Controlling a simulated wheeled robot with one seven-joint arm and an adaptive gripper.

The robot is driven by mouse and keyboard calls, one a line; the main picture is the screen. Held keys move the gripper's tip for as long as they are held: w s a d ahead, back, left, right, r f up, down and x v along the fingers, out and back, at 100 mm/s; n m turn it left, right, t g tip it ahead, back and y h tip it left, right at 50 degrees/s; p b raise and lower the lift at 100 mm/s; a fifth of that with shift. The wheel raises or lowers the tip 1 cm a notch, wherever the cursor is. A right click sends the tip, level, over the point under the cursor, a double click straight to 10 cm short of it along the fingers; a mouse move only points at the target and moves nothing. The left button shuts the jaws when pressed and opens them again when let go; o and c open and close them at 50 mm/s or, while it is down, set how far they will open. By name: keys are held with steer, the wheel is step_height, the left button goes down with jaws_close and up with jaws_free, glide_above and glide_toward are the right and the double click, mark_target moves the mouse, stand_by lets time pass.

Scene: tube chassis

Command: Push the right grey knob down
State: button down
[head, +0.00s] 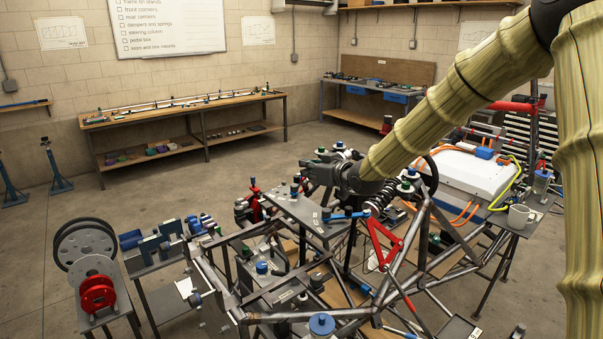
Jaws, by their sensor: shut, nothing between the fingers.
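My gripper (308,172) is dark and shut at the end of my pale, ribbed arm, which comes in from the upper right. It is just above the far part of a grey plate (298,210) on the tube chassis (345,315). Small upright knobs with dark blue and green caps stand on and around this plate, one near its right front corner (326,213). A plainly grey knob cannot be made out at this size. I cannot tell whether my fingertips touch anything.
A white box (475,172) with orange cables and a mug (519,216) stand on the right. A stand with grey discs and a red spool (97,293) is at the left front. Chassis tubes and a red bracket (383,245) surround the plate. The floor behind is open.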

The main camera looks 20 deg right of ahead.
steer(key=shift+b+v, duration=0.85)
steer(key=shift+v, duration=1.8)
steer(key=shift+a, duration=0.15)
